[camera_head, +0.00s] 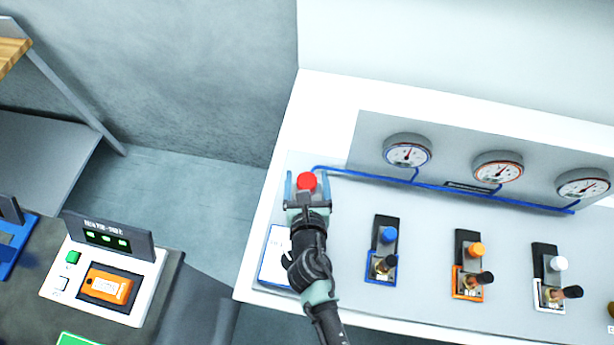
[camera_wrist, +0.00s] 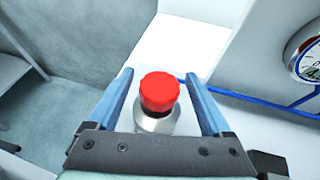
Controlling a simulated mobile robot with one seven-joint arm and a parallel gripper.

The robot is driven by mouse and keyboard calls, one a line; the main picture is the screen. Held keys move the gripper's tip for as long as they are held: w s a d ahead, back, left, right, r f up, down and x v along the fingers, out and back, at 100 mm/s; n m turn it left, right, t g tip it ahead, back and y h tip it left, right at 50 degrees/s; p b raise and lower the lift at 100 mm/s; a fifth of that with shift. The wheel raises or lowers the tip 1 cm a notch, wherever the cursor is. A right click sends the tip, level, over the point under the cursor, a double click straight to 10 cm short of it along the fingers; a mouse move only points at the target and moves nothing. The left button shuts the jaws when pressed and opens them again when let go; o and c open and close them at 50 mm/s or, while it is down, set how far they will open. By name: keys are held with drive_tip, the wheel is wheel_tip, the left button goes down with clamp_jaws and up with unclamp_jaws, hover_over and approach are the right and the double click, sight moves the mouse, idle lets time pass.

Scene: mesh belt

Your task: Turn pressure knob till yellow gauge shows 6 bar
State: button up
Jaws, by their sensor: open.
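A red knob (camera_head: 307,181) on a silver base stands at the left end of the white bench. It also shows in the wrist view (camera_wrist: 160,91). My gripper (camera_head: 307,176) is open, with one blue finger on each side of the red knob. Gaps show between the fingers and the knob in the wrist view, so it is not gripped. Three round gauges stand on the back panel: one blue-rimmed (camera_head: 407,151), one orange-rimmed (camera_head: 498,167) and one pale-rimmed (camera_head: 583,185). No clearly yellow gauge shows. The dial numbers are too small to read.
Blue piping (camera_head: 450,187) runs from near the knob along the gauges. Valves with a blue cap (camera_head: 389,235), an orange cap (camera_head: 477,249) and a white cap (camera_head: 559,263) stand to the right. A white device (camera_head: 125,308) is at lower left.

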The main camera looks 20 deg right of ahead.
clamp_jaws()
idle(0.4)
drive_tip(key=shift+m+h+b, duration=0.45)
drive_tip(key=shift+m+h, duration=0.05)
drive_tip(key=shift+h, duration=0.1)
drive_tip(key=shift+w+f+m+g+h+b, duration=0.1)
drive_tip(key=shift+m+g+h+b, duration=0.7)
drive_tip(key=shift+m+h, duration=0.2)
drive_tip(key=m+g+h+b, duration=0.1)
drive_tip(key=m+g+h, duration=0.2)
drive_tip(key=m+g, duration=0.1)
drive_tip(key=shift+m+h, duration=0.3)
drive_tip(key=m+g+b, duration=0.1)
drive_tip(key=m+g, duration=0.1)
drive_tip(key=m+g+h+b, duration=0.1)
drive_tip(key=m+g, duration=0.1)
drive_tip(key=shift+g+h, duration=0.3)
drive_tip(key=shift+m+g+b, duration=1.3)
drive_tip(key=shift+m+g, duration=0.2)
drive_tip(key=shift+g, duration=0.2)
